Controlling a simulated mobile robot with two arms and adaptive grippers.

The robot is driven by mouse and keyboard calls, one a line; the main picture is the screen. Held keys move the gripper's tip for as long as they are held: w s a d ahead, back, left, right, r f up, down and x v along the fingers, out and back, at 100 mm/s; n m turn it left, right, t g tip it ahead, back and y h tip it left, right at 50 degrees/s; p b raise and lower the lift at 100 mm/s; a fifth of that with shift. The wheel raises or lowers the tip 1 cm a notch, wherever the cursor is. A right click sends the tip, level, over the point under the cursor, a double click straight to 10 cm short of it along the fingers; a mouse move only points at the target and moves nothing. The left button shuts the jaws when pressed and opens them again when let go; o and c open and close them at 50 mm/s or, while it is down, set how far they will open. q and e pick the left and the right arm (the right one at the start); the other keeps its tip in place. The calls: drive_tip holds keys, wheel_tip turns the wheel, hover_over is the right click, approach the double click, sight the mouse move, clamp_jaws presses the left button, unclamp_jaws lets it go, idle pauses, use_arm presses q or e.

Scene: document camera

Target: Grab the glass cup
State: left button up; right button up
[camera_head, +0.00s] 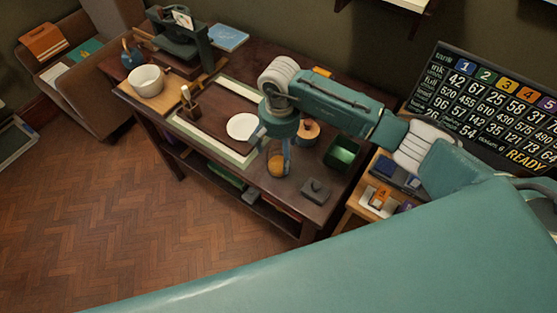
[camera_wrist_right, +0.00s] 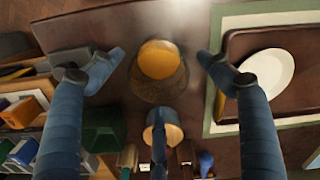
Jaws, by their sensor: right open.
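The glass cup (camera_head: 278,166) stands on the dark wooden table, with something amber in it. In the right wrist view the cup (camera_wrist_right: 160,88) is see-through with an amber round part, and lies between the two fingers. My right gripper (camera_head: 274,146) points down over the cup and partly hides it. In the wrist view the right gripper (camera_wrist_right: 160,58) is open, one finger on each side, with a gap to the cup on both sides. I cannot tell how far the fingertips are above the table. My left gripper is not in view.
A tray (camera_head: 215,132) with a white disc (camera_head: 242,126) lies left of the cup. A wooden round item (camera_head: 307,130), a green box (camera_head: 342,153) and a dark block (camera_head: 316,190) stand close by. A white bowl (camera_head: 146,81) is at the left end.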

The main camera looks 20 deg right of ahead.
sight(279, 157)
drive_tip(key=shift+s+a+f+p, duration=0.1)
drive_tip(key=shift+f+p, duration=0.05)
drive_tip(key=shift+f, duration=0.45)
drive_tip(key=shift+s+a+f+p, duration=0.1)
drive_tip(key=shift+f+p, duration=0.05)
drive_tip(key=shift+f, duration=0.4)
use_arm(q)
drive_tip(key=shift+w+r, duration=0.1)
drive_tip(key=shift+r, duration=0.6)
use_arm(e)
drive_tip(key=shift+w+f, duration=0.15)
drive_tip(key=shift+f, duration=0.35)
drive_tip(key=shift+d, duration=0.1)
drive_tip(key=shift+c, duration=0.3)
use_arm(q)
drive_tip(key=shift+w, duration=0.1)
use_arm(e)
drive_tip(key=c, duration=1.4)
drive_tip(key=shift+o, duration=0.2)
drive_tip(key=shift+r, duration=0.15)
